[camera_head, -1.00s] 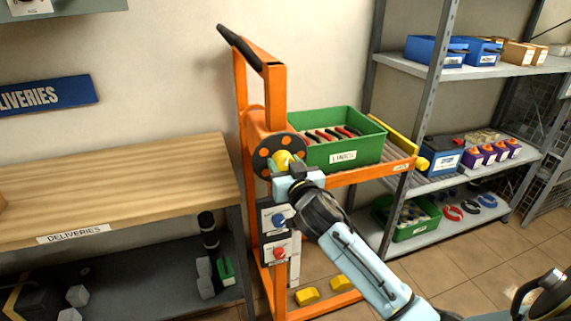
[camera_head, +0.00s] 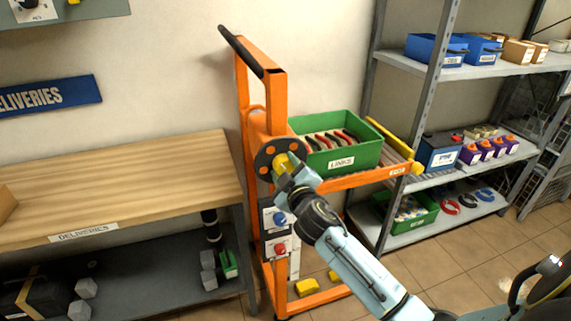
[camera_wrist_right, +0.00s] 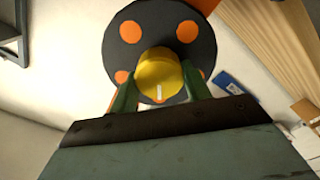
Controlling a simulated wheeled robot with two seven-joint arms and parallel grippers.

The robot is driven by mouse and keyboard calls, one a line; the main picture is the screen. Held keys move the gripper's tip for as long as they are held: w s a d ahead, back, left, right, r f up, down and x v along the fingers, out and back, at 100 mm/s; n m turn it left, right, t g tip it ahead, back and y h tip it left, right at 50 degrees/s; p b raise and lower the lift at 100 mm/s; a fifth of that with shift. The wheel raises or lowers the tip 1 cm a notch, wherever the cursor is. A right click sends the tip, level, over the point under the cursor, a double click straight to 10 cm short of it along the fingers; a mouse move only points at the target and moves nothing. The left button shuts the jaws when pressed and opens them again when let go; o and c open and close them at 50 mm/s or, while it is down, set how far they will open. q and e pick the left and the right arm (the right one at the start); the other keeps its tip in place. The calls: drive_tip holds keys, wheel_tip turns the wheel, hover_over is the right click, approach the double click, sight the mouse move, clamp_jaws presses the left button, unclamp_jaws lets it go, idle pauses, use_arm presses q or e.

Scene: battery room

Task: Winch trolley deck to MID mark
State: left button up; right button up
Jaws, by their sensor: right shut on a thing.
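The orange winch trolley (camera_head: 277,90) stands between the deliveries bench and the shelving. Its deck (camera_head: 362,176) carries a green bin (camera_head: 341,156) labelled LINKS with several red and black links in it. A dark round winch wheel with orange spots (camera_head: 264,158) is on the trolley's post. My right gripper (camera_head: 286,167) is shut on the yellow winch knob (camera_head: 281,161). In the right wrist view the yellow knob (camera_wrist_right: 158,72) sits between the green fingers, in front of the dark disc (camera_wrist_right: 130,35). My left gripper is not in view. I cannot make out a MID mark.
The wooden deliveries bench (camera_head: 110,185) is at the left. Grey shelving (camera_head: 470,150) with blue bins, a battery and a lower green bin (camera_head: 408,217) is at the right. A panel with blue and red knobs (camera_head: 279,232) is on the trolley below the wheel.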

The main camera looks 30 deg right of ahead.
drive_tip(key=n+p, duration=0.1)
drive_tip(key=n, duration=0.2)
drive_tip(key=shift+n, duration=0.4)
drive_tip(key=n+p, duration=0.1)
drive_tip(key=n, duration=0.2)
drive_tip(key=shift+a+n, duration=0.1)
drive_tip(key=shift+n, duration=0.3)
drive_tip(key=n+p, duration=0.1)
drive_tip(key=n, duration=0.3)
drive_tip(key=shift+p, duration=0.4)
drive_tip(key=n+p, duration=0.1)
drive_tip(key=n, duration=0.3)
drive_tip(key=shift+f, duration=0.1)
drive_tip(key=n+p, duration=0.1)
drive_tip(key=n, duration=0.2)
drive_tip(key=shift+n+p, duration=0.3)
drive_tip(key=shift+n, duration=0.1)
drive_tip(key=n+p, duration=0.1)
drive_tip(key=n, duration=0.2)
drive_tip(key=shift+n+p, duration=0.3)
drive_tip(key=n+p, duration=0.1)
drive_tip(key=n, duration=0.1)
drive_tip(key=n+p, duration=0.1)
drive_tip(key=n, duration=0.1)
drive_tip(key=n+p, duration=0.1)
drive_tip(key=n, duration=0.1)
drive_tip(key=shift+d+f, duration=0.15)
drive_tip(key=shift+d, duration=0.1)
drive_tip(key=shift+n, duration=0.3)
